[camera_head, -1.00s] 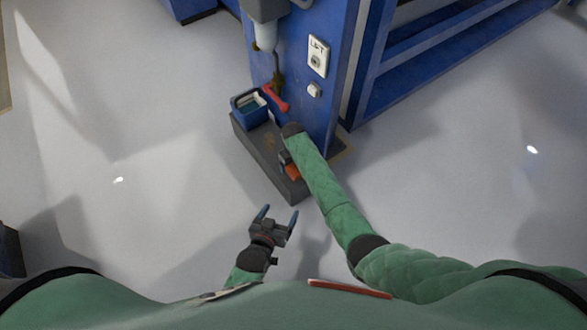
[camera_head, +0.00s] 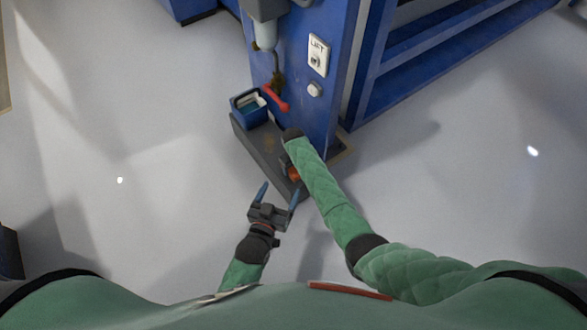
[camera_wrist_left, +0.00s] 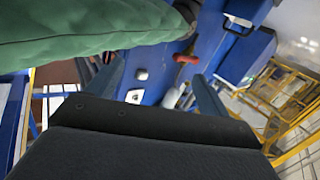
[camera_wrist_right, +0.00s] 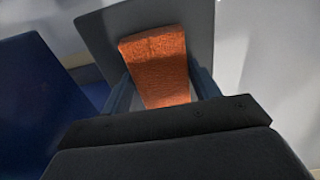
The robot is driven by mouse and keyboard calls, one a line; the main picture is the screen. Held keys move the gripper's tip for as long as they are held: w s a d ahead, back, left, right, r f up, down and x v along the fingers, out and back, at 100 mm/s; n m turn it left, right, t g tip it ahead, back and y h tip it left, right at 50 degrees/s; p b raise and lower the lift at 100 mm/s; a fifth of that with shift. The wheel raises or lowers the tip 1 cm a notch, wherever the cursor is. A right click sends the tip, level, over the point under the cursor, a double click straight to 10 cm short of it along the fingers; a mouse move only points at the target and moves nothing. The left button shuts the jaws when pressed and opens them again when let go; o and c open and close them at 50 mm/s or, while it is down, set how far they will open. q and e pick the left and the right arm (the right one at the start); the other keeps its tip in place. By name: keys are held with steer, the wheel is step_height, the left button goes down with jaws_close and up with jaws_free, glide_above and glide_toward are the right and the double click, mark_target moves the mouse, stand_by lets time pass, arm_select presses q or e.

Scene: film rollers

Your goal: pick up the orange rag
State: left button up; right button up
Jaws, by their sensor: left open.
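The orange rag (camera_head: 293,174) lies on the dark grey base (camera_head: 262,150) of the blue column, partly hidden by my right arm in the head view. In the right wrist view the rag (camera_wrist_right: 157,62) is upright in the picture, between and beyond the fingers. My right gripper (camera_wrist_right: 163,88) is open, with a finger on each side of the rag; whether they touch it I cannot tell. My left gripper (camera_head: 279,190) is open and empty, near the front corner of the base.
A blue bin (camera_head: 249,108) stands on the base's left end. A red handle (camera_head: 275,98) sticks out of the blue column (camera_head: 312,95), which carries a lift switch (camera_head: 318,56). Blue shelving (camera_head: 430,75) stands at the right.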

steer(key=c, duration=0.5)
steer(key=shift+c, duration=0.2)
steer(key=shift+r, duration=0.1)
